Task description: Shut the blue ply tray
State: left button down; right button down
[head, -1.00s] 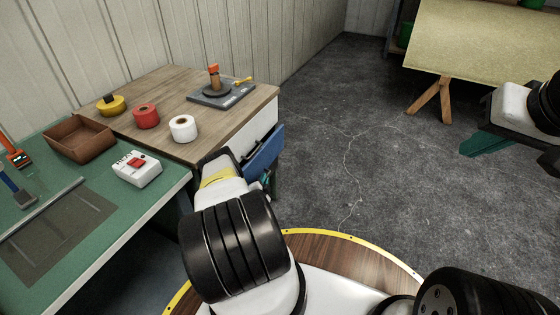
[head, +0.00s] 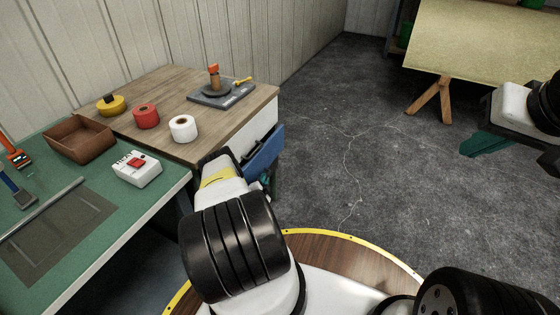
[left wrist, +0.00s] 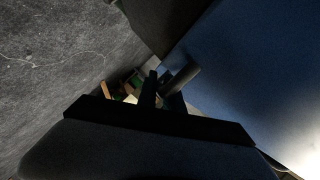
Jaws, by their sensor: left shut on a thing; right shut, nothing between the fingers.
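The blue ply tray (head: 267,154) is a drawer in the side of the wooden-topped cabinet. It stands partly out, with a dark gap along its top edge. Its blue front fills the right of the left wrist view (left wrist: 250,75). My left gripper (head: 268,182) is at the tray's front, mostly hidden by my own arm. In the left wrist view its dark fingers (left wrist: 160,88) are shut on the tray's bar handle (left wrist: 181,77).
The cabinet top (head: 165,88) holds yellow, red and white rolls and a grey stand. The green bench (head: 85,250) at the left holds a brown bin (head: 80,138) and a white box with a red switch (head: 137,169). Grey floor right of the tray is clear.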

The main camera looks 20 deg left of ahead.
aim_at(256, 176)
pick_arm(q)
jog(key=shift+w+a, duration=0.15)
jog(key=shift+a, duration=2)
jog(key=c, duration=1.8)
grip_release()
jog(key=shift+o, duration=0.2)
jog(key=v, duration=0.8)
jog(key=shift+w+f, duration=0.1)
